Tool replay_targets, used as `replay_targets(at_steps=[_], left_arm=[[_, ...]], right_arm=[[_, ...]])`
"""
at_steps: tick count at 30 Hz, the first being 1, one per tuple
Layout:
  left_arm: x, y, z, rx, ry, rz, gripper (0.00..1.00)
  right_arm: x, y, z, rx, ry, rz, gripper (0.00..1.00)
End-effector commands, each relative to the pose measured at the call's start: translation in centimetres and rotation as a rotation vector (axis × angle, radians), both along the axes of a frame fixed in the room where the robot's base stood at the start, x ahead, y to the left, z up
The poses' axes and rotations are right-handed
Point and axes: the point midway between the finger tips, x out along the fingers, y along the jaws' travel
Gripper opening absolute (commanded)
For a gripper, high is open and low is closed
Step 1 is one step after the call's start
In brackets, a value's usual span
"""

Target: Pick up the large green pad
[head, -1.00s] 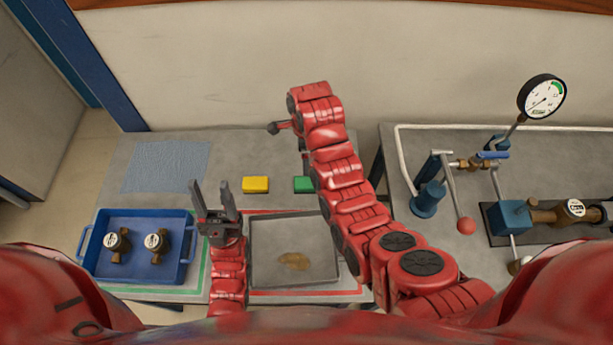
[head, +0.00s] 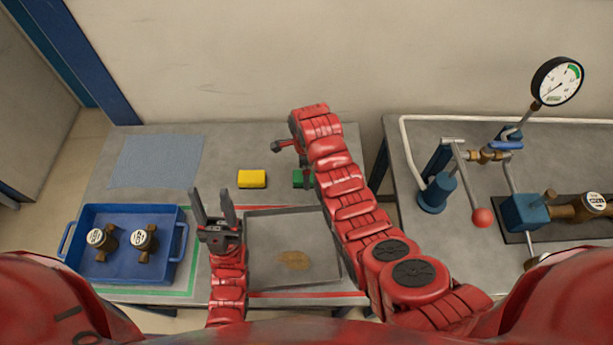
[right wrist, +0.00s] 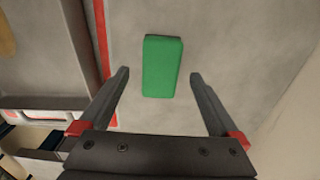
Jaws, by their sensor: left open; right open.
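The green pad (head: 298,179) lies on the grey table, partly hidden behind my right arm in the head view. In the right wrist view the green pad (right wrist: 162,66) lies flat ahead of my right gripper (right wrist: 158,80), lined up between its two open fingers. The gripper is empty, and I cannot tell its exact height above the pad. In the head view the right fingers are mostly hidden by the arm. My left gripper (head: 215,208) is open and empty, pointing up between the blue tray and the grey tray.
A yellow pad (head: 252,179) lies left of the green one. A grey tray (head: 262,222) with a brown stain is in front. A blue tray (head: 80,275) holds two gauges at left, near a blue cloth (head: 155,160). A gauge rig (head: 515,200) stands on the right table.

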Motion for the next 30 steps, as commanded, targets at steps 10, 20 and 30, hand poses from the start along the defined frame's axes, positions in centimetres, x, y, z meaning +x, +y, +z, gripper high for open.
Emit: replay_targets(at_steps=[10, 20, 30], left_arm=[[0.0, 0.0, 1.8, 0.000, 0.000, 0.000, 0.50], [0.0, 0.0, 1.8, 0.000, 0.000, 0.000, 0.50], [0.0, 0.0, 1.8, 0.000, 0.000, 0.000, 0.50]], right_arm=[[0.1, 0.0, -2.7, -0.001, 0.002, 0.002, 0.97], [0.1, 0.0, -3.1, 0.000, -0.001, 0.002, 0.97], [0.1, 0.0, -3.1, 0.000, -0.001, 0.001, 0.36]])
